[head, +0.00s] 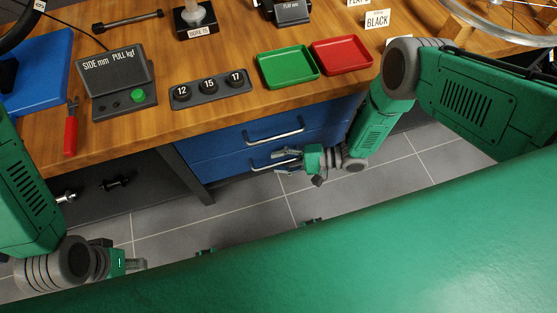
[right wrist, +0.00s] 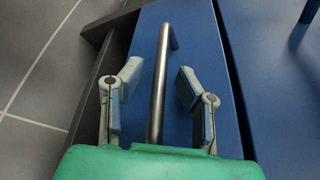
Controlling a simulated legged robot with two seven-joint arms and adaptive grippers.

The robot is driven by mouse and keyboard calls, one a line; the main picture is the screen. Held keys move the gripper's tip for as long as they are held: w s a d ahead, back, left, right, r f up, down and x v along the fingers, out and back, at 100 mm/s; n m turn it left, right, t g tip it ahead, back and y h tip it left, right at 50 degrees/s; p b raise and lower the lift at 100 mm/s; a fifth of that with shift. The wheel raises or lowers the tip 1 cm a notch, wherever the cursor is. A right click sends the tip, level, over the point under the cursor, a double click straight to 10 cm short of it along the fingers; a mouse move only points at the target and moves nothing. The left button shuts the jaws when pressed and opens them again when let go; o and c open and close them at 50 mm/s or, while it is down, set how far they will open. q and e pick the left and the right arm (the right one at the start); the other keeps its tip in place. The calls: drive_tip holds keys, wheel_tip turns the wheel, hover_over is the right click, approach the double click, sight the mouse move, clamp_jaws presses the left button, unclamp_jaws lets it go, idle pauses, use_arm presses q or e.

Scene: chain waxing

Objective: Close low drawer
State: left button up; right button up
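The low drawer (head: 226,168) is the lower of two blue fronts under the workbench in the head view. Its bar handle (head: 262,165) is partly hidden by my right gripper (head: 284,160). In the right wrist view, the low drawer's blue front (right wrist: 143,50) and its metal handle (right wrist: 159,85) show close up. My right gripper (right wrist: 155,88) is open, with one finger on each side of the handle and visible gaps to the bar. I cannot tell how far the drawer stands out. My left gripper (head: 136,264) is low at the left, away from the drawers; its finger opening is unclear.
The upper drawer (head: 235,138) has its own handle (head: 274,130) just above. The wooden bench top (head: 225,60) holds a green tray (head: 287,64), a red tray (head: 341,54) and a numbered block (head: 210,89). Grey floor tiles (head: 250,205) are clear in front.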

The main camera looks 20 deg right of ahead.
drive_tip(key=v, duration=1.1)
drive_tip(key=shift+d, duration=0.35)
drive_tip(key=shift+r, duration=0.1)
drive_tip(key=s+d+r+n+g+h, duration=0.25)
drive_tip(key=s+r+n+h, duration=0.2)
drive_tip(key=s+h, duration=0.35)
drive_tip(key=s+d+r+n+g+h, duration=0.2)
drive_tip(key=s+d+r+n+h, duration=0.15)
drive_tip(key=s+n+h, duration=0.45)
wheel_tip(320, 180, up, 19)
drive_tip(key=m+y+p, duration=0.1)
drive_tip(key=m+p, duration=0.1)
drive_tip(key=p, duration=1.6)
drive_tip(key=shift+s, duration=0.45)
drive_tip(key=shift+t, duration=0.25)
